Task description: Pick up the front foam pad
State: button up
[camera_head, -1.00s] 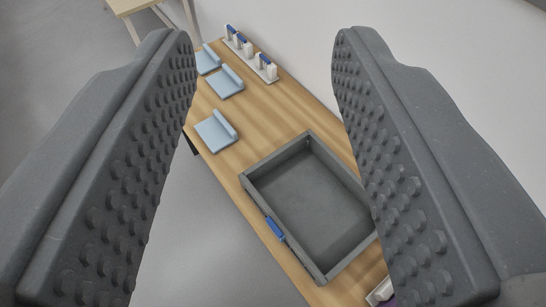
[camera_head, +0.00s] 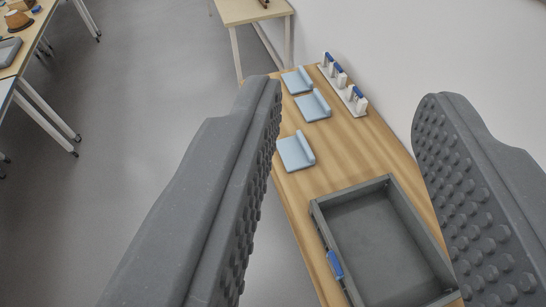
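Several light blue foam pads with a raised edge lie on the wooden table. The nearest pad (camera_head: 294,153) lies just beyond the grey tray, at the table's left edge. A second pad (camera_head: 313,106) and a third pad (camera_head: 296,80) lie farther back. My gripper (camera_head: 345,120) is open and empty, with its two studded grey fingers wide apart in the foreground. It is above the table and apart from the pads. The left finger partly covers the table's left edge.
A grey open tray (camera_head: 317,210) with a blue tab stands empty on the near part of the wooden table (camera_head: 352,158). A white rack (camera_head: 345,88) with blue-topped pieces stands by the wall. Other tables are at the back and far left; the floor (camera_head: 150,90) between is clear.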

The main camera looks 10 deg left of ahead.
aim_at(295, 152)
jog(key=u, duration=1.95)
jog(key=i, duration=2.2)
jog(key=z, duration=2.75)
